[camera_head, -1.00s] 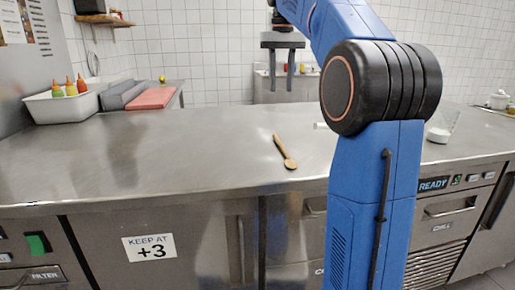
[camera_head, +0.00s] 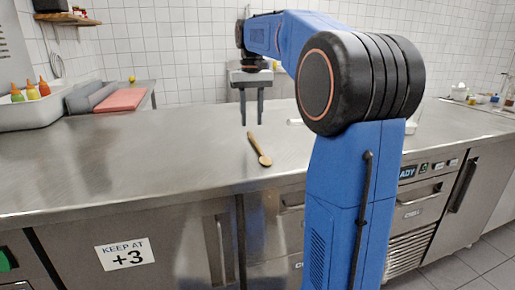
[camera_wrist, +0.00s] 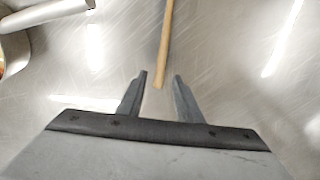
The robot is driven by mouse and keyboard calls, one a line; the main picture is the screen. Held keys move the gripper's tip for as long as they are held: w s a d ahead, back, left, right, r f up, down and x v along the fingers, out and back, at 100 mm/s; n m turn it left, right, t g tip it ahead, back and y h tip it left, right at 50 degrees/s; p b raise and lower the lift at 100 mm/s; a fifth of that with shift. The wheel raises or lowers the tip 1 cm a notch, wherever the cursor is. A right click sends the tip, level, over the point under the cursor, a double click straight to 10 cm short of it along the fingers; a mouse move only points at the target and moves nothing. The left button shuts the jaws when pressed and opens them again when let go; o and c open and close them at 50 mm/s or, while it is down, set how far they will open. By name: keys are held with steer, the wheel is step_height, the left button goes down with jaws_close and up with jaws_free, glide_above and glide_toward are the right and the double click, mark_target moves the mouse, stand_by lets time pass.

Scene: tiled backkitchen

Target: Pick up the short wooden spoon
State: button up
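The short wooden spoon (camera_head: 258,147) lies on the steel counter, its bowl toward the front edge and its handle pointing back. My gripper (camera_head: 251,122) is above the counter, over the handle end, with its two fingers pointing down and apart. In the wrist view, the spoon's handle (camera_wrist: 165,45) runs down from the top edge and its end shows between and just beyond the fingertips of my open gripper (camera_wrist: 161,76). The spoon's bowl is outside the wrist view. Nothing is held.
A white tub (camera_head: 35,112) with sauce bottles and a red board (camera_head: 119,100) are at the left. A white cylindrical thing (camera_head: 294,122) lies right of the gripper, partly hidden by my arm.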

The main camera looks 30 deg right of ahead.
mark_target(252, 136)
steer(key=shift+s+a+f, duration=0.1)
steer(key=shift+s+f, duration=0.05)
steer(key=shift+f, duration=1.15)
steer(key=shift+s+f, duration=0.15)
steer(key=shift+f, duration=1.1)
steer(key=shift+f, duration=0.15)
jaws_close()
